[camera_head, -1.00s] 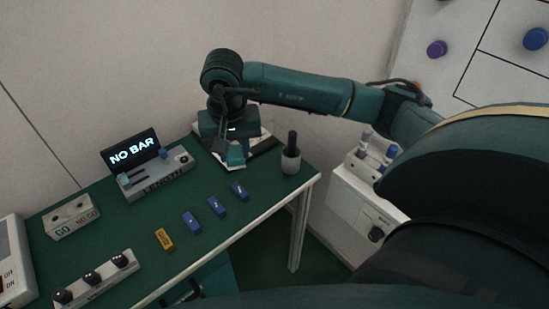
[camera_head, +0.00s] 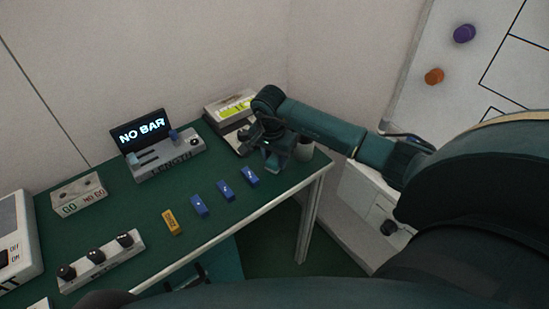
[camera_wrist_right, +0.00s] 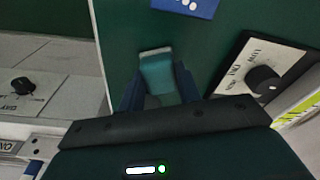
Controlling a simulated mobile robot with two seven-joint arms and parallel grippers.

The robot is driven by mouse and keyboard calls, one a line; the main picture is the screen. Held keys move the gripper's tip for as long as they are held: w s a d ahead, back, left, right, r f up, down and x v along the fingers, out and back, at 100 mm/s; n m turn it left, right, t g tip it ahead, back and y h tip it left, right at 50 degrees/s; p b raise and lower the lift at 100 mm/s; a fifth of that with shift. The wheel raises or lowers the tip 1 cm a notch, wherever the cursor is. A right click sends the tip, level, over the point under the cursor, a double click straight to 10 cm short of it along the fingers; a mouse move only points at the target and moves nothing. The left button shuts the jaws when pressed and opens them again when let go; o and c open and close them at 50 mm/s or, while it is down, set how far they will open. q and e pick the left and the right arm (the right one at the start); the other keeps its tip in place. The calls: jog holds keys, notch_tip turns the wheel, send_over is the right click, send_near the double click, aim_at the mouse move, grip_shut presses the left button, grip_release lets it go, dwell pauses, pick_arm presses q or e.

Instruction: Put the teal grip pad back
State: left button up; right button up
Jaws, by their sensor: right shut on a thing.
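The teal grip pad (camera_wrist_right: 157,72) shows in the right wrist view as a flat teal piece with a pale far edge, held between the fingers. My right gripper (camera_wrist_right: 158,92) is shut on it, over the green table top (camera_wrist_right: 145,22). In the head view my right gripper (camera_head: 275,163) is low over the table's right end, and the pad there is hard to tell from the gripper. My left gripper is not in view.
Three blue blocks (camera_head: 226,190) and a yellow block (camera_head: 172,222) lie left of my gripper. The length gauge (camera_head: 168,160) reads NO BAR.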

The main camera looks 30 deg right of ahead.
jog(key=shift+f, duration=0.4)
jog(key=shift+f, duration=0.2)
jog(key=o, duration=0.9)
jog(key=shift+o, duration=0.2)
